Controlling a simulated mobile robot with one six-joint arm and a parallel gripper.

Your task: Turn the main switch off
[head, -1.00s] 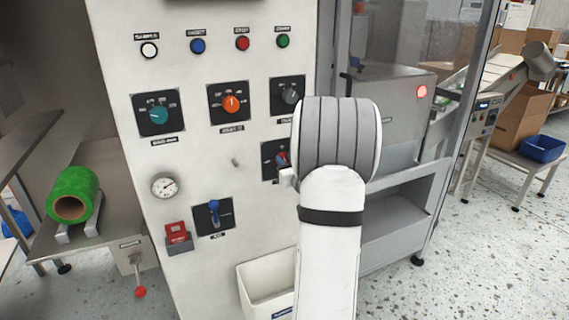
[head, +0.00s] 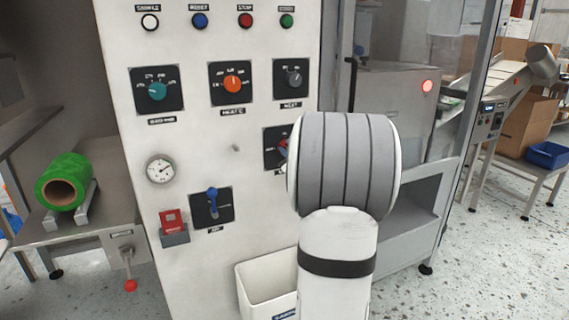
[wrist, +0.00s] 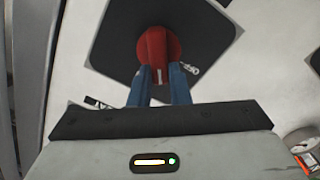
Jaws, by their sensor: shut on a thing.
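The main switch is a red rotary knob (wrist: 157,50) on a dark square plate (wrist: 207,38) in the wrist view. My gripper (wrist: 158,76) has its two blue fingers on either side of the knob's handle and is shut on it. A white mark on the handle shows between the fingertips. In the head view the switch plate (head: 271,150) is at the panel's right side. My arm covers most of it, and only a bit of red shows.
The white panel also carries a teal knob (head: 157,91), an orange knob (head: 232,84), a grey knob (head: 293,78), a blue lever (head: 212,200) and a red-covered switch (head: 171,222). A white bin (head: 252,277) sits below. A glass-sided machine stands to the right.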

